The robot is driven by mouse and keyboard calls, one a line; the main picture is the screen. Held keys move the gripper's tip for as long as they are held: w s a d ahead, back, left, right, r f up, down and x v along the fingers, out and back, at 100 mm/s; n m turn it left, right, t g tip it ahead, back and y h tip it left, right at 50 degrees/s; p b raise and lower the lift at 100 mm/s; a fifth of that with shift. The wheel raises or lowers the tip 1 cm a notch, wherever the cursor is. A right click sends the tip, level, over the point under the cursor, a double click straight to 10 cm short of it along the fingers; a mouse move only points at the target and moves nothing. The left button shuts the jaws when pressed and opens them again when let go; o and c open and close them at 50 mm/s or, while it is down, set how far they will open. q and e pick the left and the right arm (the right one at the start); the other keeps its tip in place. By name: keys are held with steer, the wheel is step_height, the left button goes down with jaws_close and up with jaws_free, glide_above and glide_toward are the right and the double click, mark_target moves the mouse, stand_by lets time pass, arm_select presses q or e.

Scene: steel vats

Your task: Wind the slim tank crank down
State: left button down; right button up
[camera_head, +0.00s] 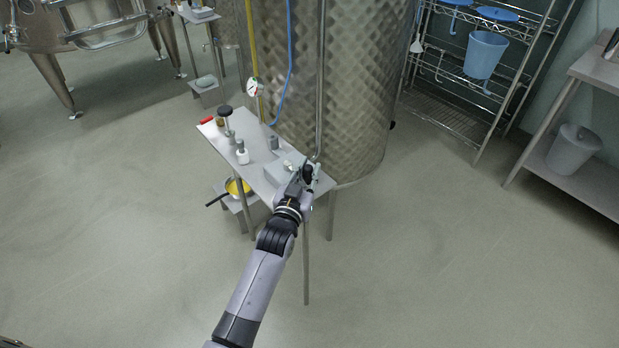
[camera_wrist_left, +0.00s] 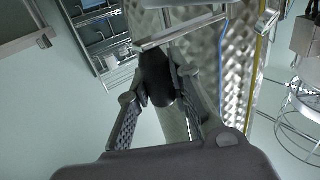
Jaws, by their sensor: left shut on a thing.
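The slim tank (camera_head: 345,90) is a tall dimpled steel cylinder at the upper middle of the head view; its wall also shows in the left wrist view (camera_wrist_left: 205,60). My left gripper (camera_head: 304,176) is in front of the tank, over the right end of a narrow steel table. In the left wrist view its fingers close on the black crank handle (camera_wrist_left: 157,78) from both sides. A metal bar (camera_wrist_left: 180,28) runs across just beyond the handle. In the head view my gripper hides most of the crank. My right gripper is in neither view.
The narrow table (camera_head: 258,170) carries a white bottle (camera_head: 242,153), a black-topped tool (camera_head: 226,113) and a red item (camera_head: 207,121). A yellow pan (camera_head: 238,187) sits below. A wire rack with a blue bucket (camera_head: 485,54) stands right. The floor in front is clear.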

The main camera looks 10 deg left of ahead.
arm_select(q)
steer(key=shift+d, duration=0.25)
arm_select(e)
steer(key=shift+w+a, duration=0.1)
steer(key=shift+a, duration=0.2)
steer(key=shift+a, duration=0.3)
arm_select(q)
steer(key=c, duration=1.9)
jaws_free()
steer(key=o, duration=0.4)
steer(key=shift+o, duration=0.3)
steer(key=shift+a, duration=0.1)
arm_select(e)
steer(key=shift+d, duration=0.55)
arm_select(q)
steer(key=s, duration=1.2)
steer(key=shift+a, duration=0.4)
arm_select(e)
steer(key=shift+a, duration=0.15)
